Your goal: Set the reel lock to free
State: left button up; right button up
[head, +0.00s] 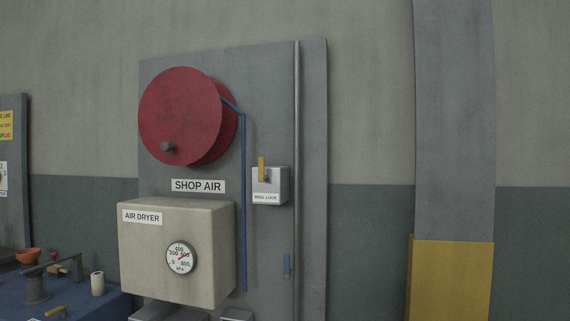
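The reel lock (270,185) is a small pale box on the grey panel, labelled "REEL LOCK". A yellow lever (262,169) stands upright on its front, rising a little above the box's top edge. I cannot read any position marks on it. The red hose reel (181,116) is up and to the left, with a grey knob (167,146) on its face. A blue hose (244,200) runs from the reel down past the left side of the lock. Neither of my grippers shows in the head view.
Below the reel is a beige air dryer (140,260) with a round gauge (181,258), jutting from the panel. A vertical pipe (297,120) runs right of the lock. A blue bench (105,303) holds small items at lower left. A grey and yellow column (452,275) stands at right.

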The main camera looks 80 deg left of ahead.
aim_at(262, 177)
jog(key=u, duration=0.95)
jog(key=i, duration=1.05)
jog(key=u, duration=1)
